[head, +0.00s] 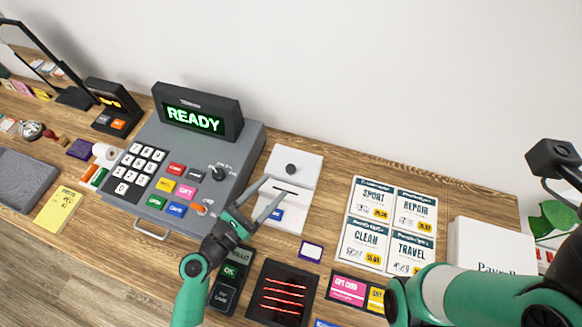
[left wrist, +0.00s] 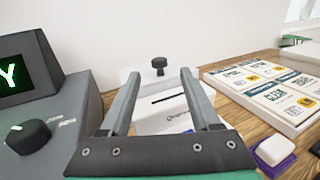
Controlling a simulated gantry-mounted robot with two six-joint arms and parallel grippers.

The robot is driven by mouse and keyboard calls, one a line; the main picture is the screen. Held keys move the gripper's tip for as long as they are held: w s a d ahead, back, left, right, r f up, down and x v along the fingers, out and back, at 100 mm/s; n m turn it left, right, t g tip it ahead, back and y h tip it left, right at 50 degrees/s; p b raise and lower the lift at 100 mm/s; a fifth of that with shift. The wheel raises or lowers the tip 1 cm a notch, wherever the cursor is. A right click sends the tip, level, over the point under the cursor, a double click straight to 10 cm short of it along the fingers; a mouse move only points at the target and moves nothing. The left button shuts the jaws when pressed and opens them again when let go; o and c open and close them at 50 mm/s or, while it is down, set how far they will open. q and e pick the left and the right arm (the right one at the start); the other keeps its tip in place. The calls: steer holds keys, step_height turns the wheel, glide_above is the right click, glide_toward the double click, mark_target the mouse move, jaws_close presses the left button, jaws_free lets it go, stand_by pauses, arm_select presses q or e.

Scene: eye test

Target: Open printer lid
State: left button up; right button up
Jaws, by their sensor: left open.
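The printer (head: 302,165) is a white box right of the grey cash register, with a dark slot and a small blue label. Its lid carries a round black knob (head: 291,169) and looks shut. In the left wrist view the knob (left wrist: 158,66) stands up beyond my fingers, between the two tips, with the slotted printer front (left wrist: 160,118) below it. My left gripper (head: 273,187) is open and empty, its fingers reaching over the front part of the printer, short of the knob. I cannot tell whether they touch the printer.
The register (head: 240,160) with its READY display stands close on the left. A price board (head: 388,222) lies to the right, with a white box (head: 490,245) beyond. A card terminal (head: 228,280) and a dark scanner plate (head: 281,293) lie in front.

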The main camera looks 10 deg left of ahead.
mark_target(287, 171)
arm_select(q)
steer(key=b+x, duration=0.1)
steer(key=x, duration=0.7)
steer(key=shift+w+d, duration=0.1)
steer(key=shift+w, duration=0.15)
jaws_close()
stand_by(0.9)
